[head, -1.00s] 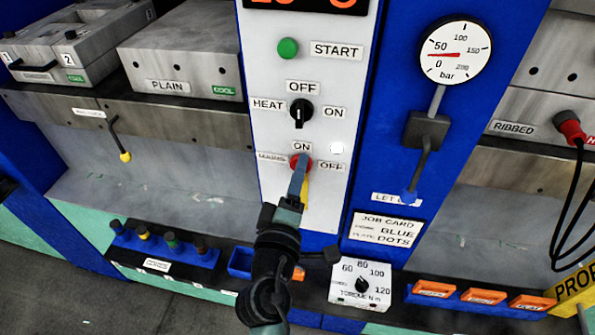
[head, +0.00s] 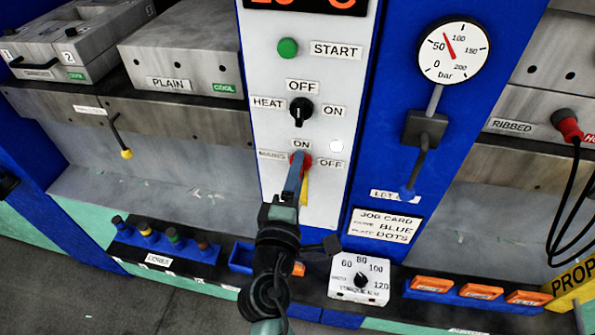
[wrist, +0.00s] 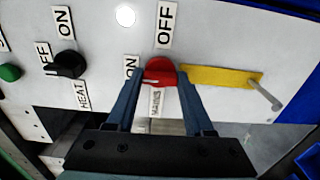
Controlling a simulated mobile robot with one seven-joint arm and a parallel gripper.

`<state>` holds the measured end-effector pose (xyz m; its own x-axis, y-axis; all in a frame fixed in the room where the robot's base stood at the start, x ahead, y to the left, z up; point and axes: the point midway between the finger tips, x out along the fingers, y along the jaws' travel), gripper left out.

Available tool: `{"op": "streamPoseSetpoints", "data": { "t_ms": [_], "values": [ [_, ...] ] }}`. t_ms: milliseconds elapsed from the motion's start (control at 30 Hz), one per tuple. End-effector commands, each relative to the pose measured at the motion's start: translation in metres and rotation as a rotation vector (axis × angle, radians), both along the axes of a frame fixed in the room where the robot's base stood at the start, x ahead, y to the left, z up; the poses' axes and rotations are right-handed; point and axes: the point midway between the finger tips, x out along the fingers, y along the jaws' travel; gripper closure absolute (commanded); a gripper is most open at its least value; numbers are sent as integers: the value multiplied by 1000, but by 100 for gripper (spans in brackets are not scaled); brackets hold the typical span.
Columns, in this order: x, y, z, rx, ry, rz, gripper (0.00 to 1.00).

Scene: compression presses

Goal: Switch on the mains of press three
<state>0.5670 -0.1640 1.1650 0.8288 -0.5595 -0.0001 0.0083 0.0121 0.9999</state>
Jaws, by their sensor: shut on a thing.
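The red mains knob (wrist: 160,70) is on the white control panel (wrist: 225,45), with the ON, OFF and MAINS labels around it. In the head view the knob (head: 307,158) is mostly hidden behind my gripper (head: 297,172); ON is above it and OFF is to its right. In the wrist view the two blue fingers of my gripper (wrist: 160,88) are on either side of the knob, shut on it. A small pale mark shows on the knob's face, but I cannot tell its setting. A round white lamp (head: 337,146) is above the OFF label.
A yellow strip (wrist: 220,77) with a grey pin (wrist: 264,94) is beside the knob. The black heat knob (head: 302,111) and green start button (head: 288,47) are above. A pressure gauge (head: 454,50) and a lever (head: 414,170) are at right.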

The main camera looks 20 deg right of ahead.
Motion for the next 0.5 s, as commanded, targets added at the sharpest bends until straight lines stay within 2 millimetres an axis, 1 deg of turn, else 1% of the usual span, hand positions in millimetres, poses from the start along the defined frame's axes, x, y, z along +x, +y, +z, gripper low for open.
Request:
{"op": "streamPoseSetpoints", "data": {
  "t_ms": [33,67,100,200,500],
  "values": [
    [0,0,-1,-3,4,0,100],
    [0,0,-1,-3,4,0,42],
    [0,0,-1,-2,4,0,35],
    [0,0,-1,-1,3,0,18],
    [-1,0,0,-1,1,0,18]
  ]
}}
